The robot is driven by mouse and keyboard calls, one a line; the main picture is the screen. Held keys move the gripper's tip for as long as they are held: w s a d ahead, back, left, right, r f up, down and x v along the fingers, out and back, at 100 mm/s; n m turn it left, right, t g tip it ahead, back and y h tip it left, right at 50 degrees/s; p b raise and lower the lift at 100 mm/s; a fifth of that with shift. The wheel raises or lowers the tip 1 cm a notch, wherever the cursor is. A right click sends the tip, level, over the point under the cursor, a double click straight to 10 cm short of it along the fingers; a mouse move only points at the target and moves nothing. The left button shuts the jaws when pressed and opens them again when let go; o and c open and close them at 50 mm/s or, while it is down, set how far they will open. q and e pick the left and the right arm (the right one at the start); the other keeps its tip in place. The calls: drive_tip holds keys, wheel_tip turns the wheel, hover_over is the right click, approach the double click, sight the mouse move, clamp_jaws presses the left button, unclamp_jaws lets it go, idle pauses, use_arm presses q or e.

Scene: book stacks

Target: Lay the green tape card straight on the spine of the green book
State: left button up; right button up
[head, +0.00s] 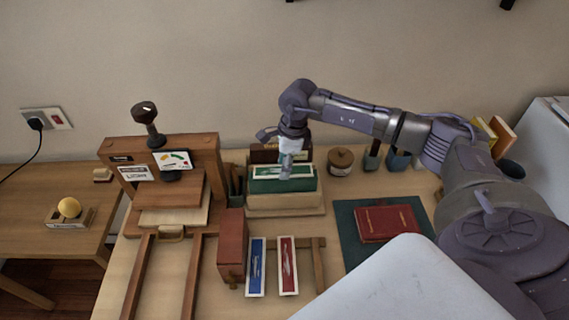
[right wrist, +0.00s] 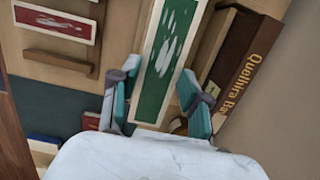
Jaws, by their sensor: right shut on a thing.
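The green tape card (head: 268,173), a green strip with a pale border, lies lengthwise over the green book (head: 308,185) in the head view. The book sits in a wooden stand (head: 285,203). My right gripper (head: 287,172) is shut on the card from above. In the right wrist view the card (right wrist: 164,60) runs between the two teal fingertips of that gripper (right wrist: 160,95). I cannot tell whether the card touches the spine, and the book is hard to make out in the wrist view. My left gripper is out of view.
A brown book (head: 265,154) stands close behind the green one. A wooden press (head: 165,150) is at left. Blue (head: 256,265) and red (head: 288,265) cards lie in front. A red book (head: 388,222) rests on a dark green mat (head: 352,252) at right.

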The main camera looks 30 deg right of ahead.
drive_tip(key=shift+f+b, duration=0.6)
drive_tip(key=shift+f, duration=0.15)
idle(0.7)
drive_tip(key=o, duration=0.9)
drive_tip(key=shift+r, duration=0.1)
drive_tip(key=shift+r+p, duration=2)
drive_tip(key=shift+r, duration=1.45)
